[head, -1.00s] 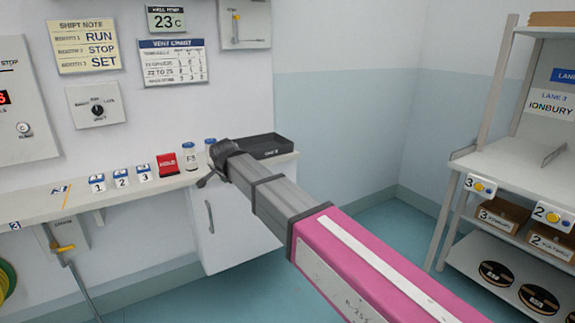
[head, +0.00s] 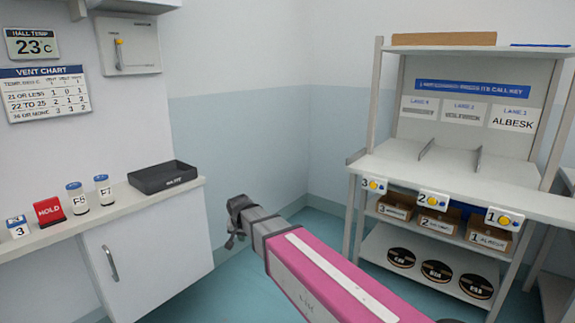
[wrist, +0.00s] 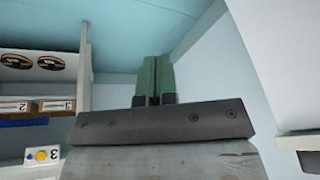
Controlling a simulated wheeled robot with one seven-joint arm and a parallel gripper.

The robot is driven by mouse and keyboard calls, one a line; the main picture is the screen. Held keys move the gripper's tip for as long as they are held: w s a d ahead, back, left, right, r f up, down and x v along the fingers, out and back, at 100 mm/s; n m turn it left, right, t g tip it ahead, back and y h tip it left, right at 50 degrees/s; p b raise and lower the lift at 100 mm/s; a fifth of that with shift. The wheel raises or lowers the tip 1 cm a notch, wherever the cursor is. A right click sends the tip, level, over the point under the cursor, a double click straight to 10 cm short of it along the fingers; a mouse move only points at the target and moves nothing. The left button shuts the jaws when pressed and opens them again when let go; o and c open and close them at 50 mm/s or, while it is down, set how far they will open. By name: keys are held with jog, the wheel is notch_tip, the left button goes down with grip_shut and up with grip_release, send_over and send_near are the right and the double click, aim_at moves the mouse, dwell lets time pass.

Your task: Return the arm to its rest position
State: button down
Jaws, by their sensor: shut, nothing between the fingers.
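My gripper (head: 236,236) is at the far end of my pink and grey arm in the head view. It is in the open floor space between the counter on the left and the shelf unit on the right. In the wrist view my gripper (wrist: 153,82) shows two green fingers close together. They are shut with nothing between them. The gripper touches nothing that I can see.
A counter (head: 120,208) with a black tray (head: 163,177), two small jars and a red MOLD block (head: 49,211) stands at left. A shelf unit (head: 460,178) with numbered call buttons, boxes and dark reels stands at right. Bare floor (head: 318,232) lies between.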

jog(key=s+d+f+g, duration=0.1)
jog(key=s+d+f, duration=0.2)
jog(key=d, duration=0.9)
jog(key=s+d+f+g, duration=0.1)
jog(key=s+d+f, duration=0.3)
jog(key=d, duration=0.8)
jog(key=s+d+f+n+g, duration=0.1)
jog(key=s+d+f, duration=0.3)
jog(key=d, duration=0.8)
jog(key=shift+s+f+g+h, duration=0.25)
jog(key=shift+s+g+h, duration=0.05)
jog(key=shift+s+g, duration=0.2)
jog(key=shift+d, duration=0.1)
